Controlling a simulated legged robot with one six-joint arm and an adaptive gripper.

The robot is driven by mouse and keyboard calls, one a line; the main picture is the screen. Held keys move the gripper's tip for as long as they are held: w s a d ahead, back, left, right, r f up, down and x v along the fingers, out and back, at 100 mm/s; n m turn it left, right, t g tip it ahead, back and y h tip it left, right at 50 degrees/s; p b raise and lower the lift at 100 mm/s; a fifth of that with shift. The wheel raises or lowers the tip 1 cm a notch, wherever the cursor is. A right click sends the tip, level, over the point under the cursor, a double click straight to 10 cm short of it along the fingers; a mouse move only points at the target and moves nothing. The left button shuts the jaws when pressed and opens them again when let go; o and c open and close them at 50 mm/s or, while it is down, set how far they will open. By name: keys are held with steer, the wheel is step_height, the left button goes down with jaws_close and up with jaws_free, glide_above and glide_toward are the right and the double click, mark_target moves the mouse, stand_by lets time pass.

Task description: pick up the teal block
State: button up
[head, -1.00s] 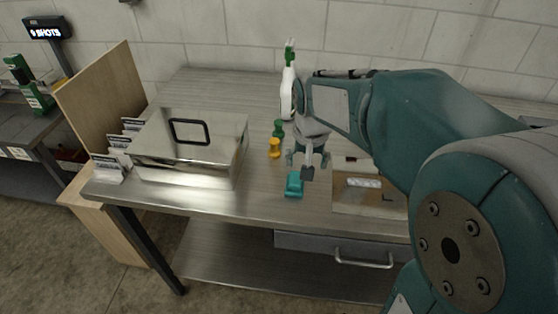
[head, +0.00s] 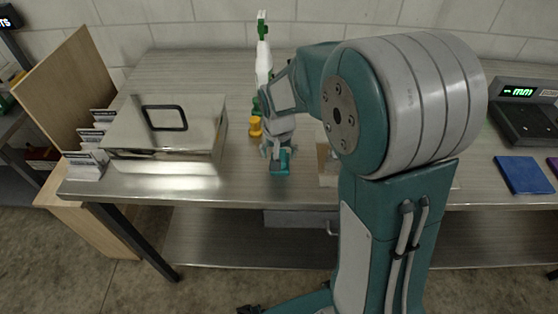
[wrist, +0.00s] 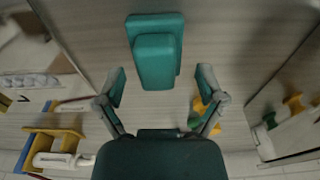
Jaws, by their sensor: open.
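The teal block (wrist: 155,52) lies on the metal table top; it looks like a smaller piece on a wider base. In the wrist view my gripper (wrist: 162,82) is open, its two fingers spread to either side of the block's near end, not touching it. In the head view the teal block (head: 280,162) is near the table's front edge, and my gripper (head: 277,150) is right at it, hiding part of it.
A shiny metal box (head: 170,125) stands left on the table. A blue flat item (head: 523,175) and a scale (head: 525,115) are at the right.

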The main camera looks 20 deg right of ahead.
steer(key=shift+d+f, duration=0.1)
steer(key=shift+f, duration=0.6)
jaws_close()
steer(key=shift+r, duration=0.55)
step_height(320, 180, up, 3)
steer(key=shift+s+d+f, duration=0.1)
steer(key=shift+f, duration=0.1)
steer(key=s+d+r, duration=0.5)
steer(key=s+r, duration=0.4)
steer(key=s, duration=0.3)
steer(key=shift+s+r, duration=0.2)
steer(key=shift+s, duration=0.2)
